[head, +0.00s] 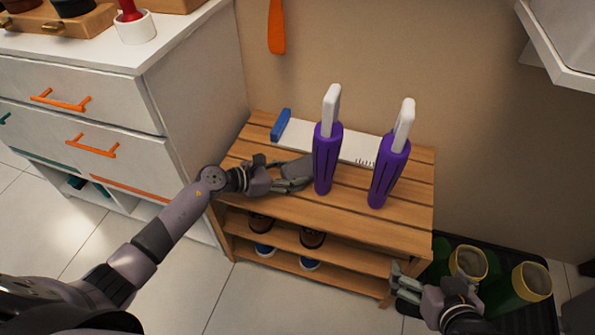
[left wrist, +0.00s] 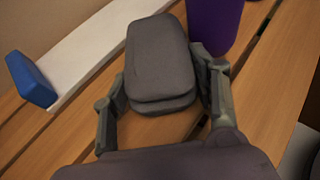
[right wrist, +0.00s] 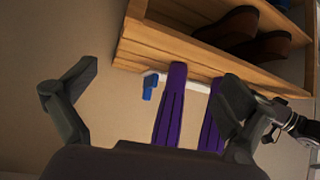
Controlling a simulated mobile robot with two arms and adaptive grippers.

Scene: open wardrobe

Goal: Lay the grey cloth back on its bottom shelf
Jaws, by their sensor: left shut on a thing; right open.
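The grey cloth (left wrist: 158,55) is a folded, rounded bundle between the fingers of my left gripper (left wrist: 160,88). In the head view the cloth (head: 298,167) is at the top of a slatted wooden bench, beside a purple boot-like thing; I cannot tell if it touches the slats. My left gripper (head: 290,180) is shut on it. The bench has two lower shelves; the bottom shelf (head: 340,283) holds blue-and-white shoes. My right gripper (head: 403,285) is open and empty near the bench's front right corner; it also shows in the right wrist view (right wrist: 160,85).
Two upright purple things (head: 326,160) with white tops stand on the bench (head: 400,232). A white strip with a blue end (head: 281,125) lies behind them. Brown shoes (head: 312,238) sit on the middle shelf.

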